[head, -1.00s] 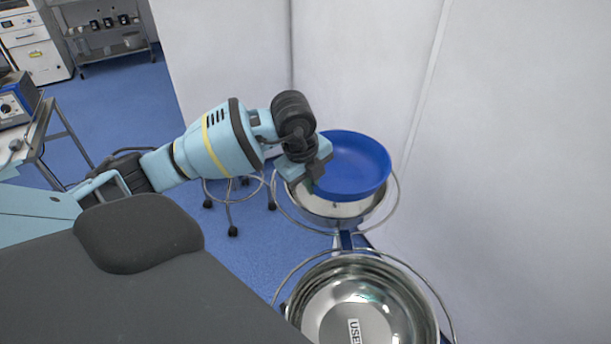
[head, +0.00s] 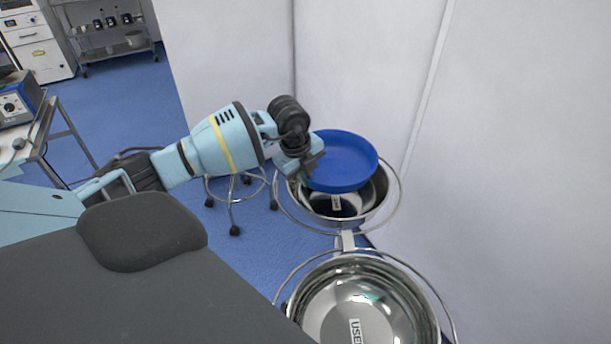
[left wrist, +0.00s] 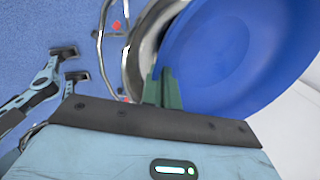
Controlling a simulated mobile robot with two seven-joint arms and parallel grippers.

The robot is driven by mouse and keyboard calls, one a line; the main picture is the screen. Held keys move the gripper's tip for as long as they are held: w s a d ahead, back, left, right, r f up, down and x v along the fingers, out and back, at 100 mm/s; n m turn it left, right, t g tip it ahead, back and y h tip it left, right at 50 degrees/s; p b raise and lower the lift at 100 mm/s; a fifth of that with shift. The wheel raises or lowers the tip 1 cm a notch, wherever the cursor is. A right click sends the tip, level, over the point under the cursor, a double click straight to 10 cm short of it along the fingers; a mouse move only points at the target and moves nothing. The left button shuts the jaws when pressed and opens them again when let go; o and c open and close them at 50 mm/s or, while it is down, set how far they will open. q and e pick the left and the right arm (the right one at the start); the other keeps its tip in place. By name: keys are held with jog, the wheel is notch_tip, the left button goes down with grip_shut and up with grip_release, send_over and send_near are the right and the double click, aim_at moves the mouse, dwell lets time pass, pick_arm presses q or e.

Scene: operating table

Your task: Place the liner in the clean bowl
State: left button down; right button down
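The liner, a blue round shallow dish (head: 347,160), is held by its left edge in my left gripper (head: 308,170). In the left wrist view the green fingers (left wrist: 163,92) are closed at the rim of the blue liner (left wrist: 235,50). The liner hangs over the far steel bowl (head: 378,196), covering its back part. That bowl has a small label inside that I cannot read. Its steel rim also shows beside the liner in the left wrist view (left wrist: 137,48). The near steel bowl (head: 395,300) is empty and labelled USED.
Wire rings surround both bowls on a shared stand (head: 346,240). A pale wall (head: 500,170) stands close on the right and behind. A wheeled stool base (head: 232,195) is left of the far bowl. A table with a blue device (head: 18,95) is at the far left.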

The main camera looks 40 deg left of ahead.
pick_arm(q)
jog(key=shift+f, duration=0.6)
jog(key=c, duration=1.7)
grip_release()
jog(key=shift+r, duration=0.1)
jog(key=v, duration=1.3)
jog(key=shift+w+r+p, duration=0.1)
jog(key=shift+w+p, duration=0.05)
jog(key=shift+p, duration=0.25)
